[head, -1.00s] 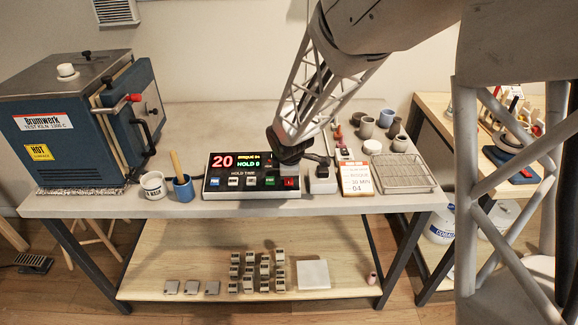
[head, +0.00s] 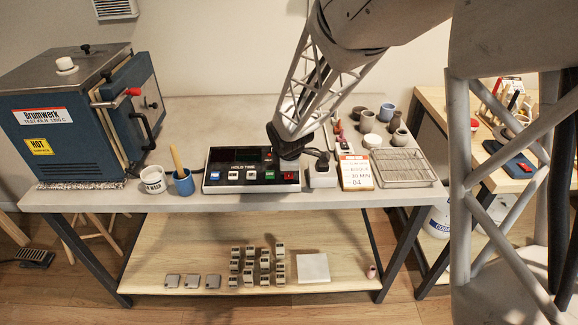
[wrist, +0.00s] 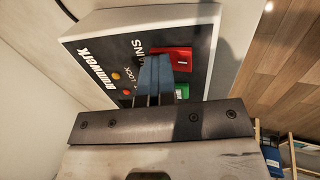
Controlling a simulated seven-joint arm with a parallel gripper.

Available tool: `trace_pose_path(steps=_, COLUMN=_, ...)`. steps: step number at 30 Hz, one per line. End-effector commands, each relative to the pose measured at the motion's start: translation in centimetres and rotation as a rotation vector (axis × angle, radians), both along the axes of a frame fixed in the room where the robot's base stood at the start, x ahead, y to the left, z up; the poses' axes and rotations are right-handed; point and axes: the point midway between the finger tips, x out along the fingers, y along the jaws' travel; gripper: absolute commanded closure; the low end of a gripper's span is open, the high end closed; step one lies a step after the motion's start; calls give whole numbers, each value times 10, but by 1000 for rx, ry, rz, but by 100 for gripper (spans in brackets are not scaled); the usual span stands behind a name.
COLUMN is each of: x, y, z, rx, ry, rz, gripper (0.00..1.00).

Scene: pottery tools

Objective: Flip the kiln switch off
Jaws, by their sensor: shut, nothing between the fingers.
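The black-topped kiln controller (head: 222,175) lies on the grey table, its display dark. Blue, white, green and red keys run along its front. My gripper (head: 287,156) is over the controller's right end. In the wrist view its fingers (wrist: 154,73) are shut and empty, close to the red part and covering some of the switch area. I cannot tell whether they touch it. The blue kiln (head: 60,105) stands at the left.
A white cup (head: 153,181) and a blue cup (head: 184,184) with a wooden handle stand left of the controller. A white socket block (head: 322,178), a card (head: 357,172), a wire rack (head: 403,168) and several small pots are at the right. The table behind the controller is clear.

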Motion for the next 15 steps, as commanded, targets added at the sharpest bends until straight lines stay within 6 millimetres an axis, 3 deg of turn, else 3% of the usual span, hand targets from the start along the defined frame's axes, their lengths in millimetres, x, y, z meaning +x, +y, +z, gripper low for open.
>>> trace_pose_path(steps=15, x=-16, y=0, z=-2, rx=-1, ry=4, rz=1, gripper=100)
